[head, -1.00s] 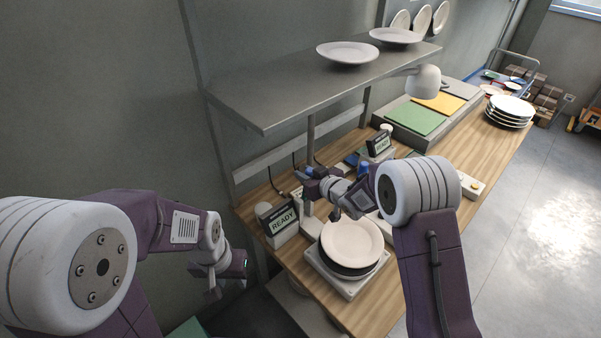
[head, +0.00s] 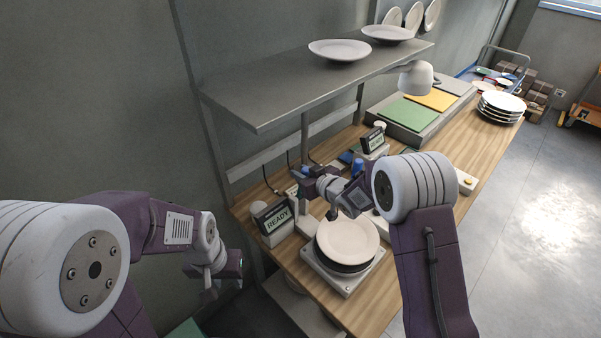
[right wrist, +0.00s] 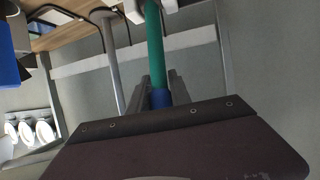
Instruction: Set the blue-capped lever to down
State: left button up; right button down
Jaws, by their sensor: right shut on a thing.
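In the right wrist view, the lever is a green rod (right wrist: 155,45) running down from a white housing at the top edge to a blue cap (right wrist: 160,98). My right gripper (right wrist: 159,90) is shut on the blue cap, its dark fingers on either side. In the head view, my right gripper (head: 308,172) is over the back of the bench, near the wall side. The lever is mostly hidden there by the gripper and arm. My left gripper (head: 228,275) hangs in front of the bench's left end, away from the lever; its finger opening is unclear.
A display reading READY (head: 277,220) stands left of a stack of plates (head: 347,240) on a white base. A blue cylinder (head: 357,167) stands just right of my right gripper. A grey shelf (head: 300,85) with plates overhangs the bench's back.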

jog(key=shift+w+r, duration=0.2)
jog(key=shift+r, duration=0.2)
jog(key=c, duration=1.5)
grip_release()
jog(key=shift+c, duration=0.2)
jog(key=o, duration=0.4)
jog(key=shift+d, duration=0.15)
jog(key=shift+c, duration=0.2)
jog(key=shift+s+d+f, duration=0.1)
jog(key=shift+s+d, duration=0.1)
jog(key=shift+s, duration=0.1)
jog(key=b+v, duration=0.2)
jog(key=v, duration=0.7)
jog(key=shift+d, duration=0.1)
